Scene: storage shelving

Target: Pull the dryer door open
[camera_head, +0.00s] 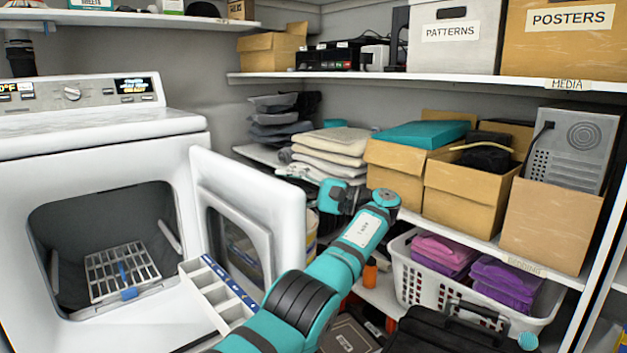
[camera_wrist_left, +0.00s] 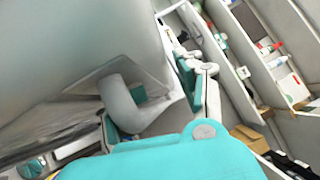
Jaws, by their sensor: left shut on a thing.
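The white dryer (camera_head: 120,140) stands at the left in the head view, with its dark drum opening uncovered. Its door (camera_head: 255,200) stands swung out to the right of the opening, inner side toward me. My left arm reaches past the door's free edge, and the left gripper (camera_head: 336,196) is at the door's far side. In the left wrist view a grey curved handle (camera_wrist_left: 118,102) sits in a recess of the door's pale outer face (camera_wrist_left: 75,45). My left gripper (camera_wrist_left: 145,98) is shut on this handle; its contact is partly hidden. My right gripper is not in view.
A compartment tray (camera_head: 215,295) and a wire rack (camera_head: 120,270) are near the opening. Right of my arm are a white laundry basket (camera_head: 410,285), a black case (camera_head: 440,330) and cardboard boxes (camera_head: 465,190) on shelves. The door's right side has little free room.

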